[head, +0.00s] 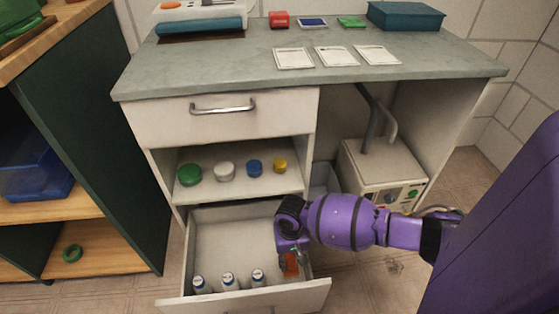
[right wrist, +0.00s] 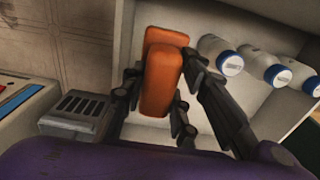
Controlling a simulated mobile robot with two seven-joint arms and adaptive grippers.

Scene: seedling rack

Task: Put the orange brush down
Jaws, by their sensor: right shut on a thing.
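The orange brush (head: 291,265) is between the fingers of my right gripper (head: 284,252), which points down into the open bottom drawer (head: 213,230) at its right side. In the right wrist view the brush (right wrist: 164,72) shows as an orange block, with the dark fingers of my right gripper (right wrist: 165,88) shut on it from both sides. The drawer floor (right wrist: 208,112) lies behind it. I cannot tell whether the brush touches the floor. My left gripper is not in view.
Three white bottles (head: 228,281) with blue-marked caps stand along the drawer's front, left of the brush. The shelf (head: 240,185) above holds several coloured round containers. A white machine (head: 380,165) stands right of the drawer. The drawer's back left is clear.

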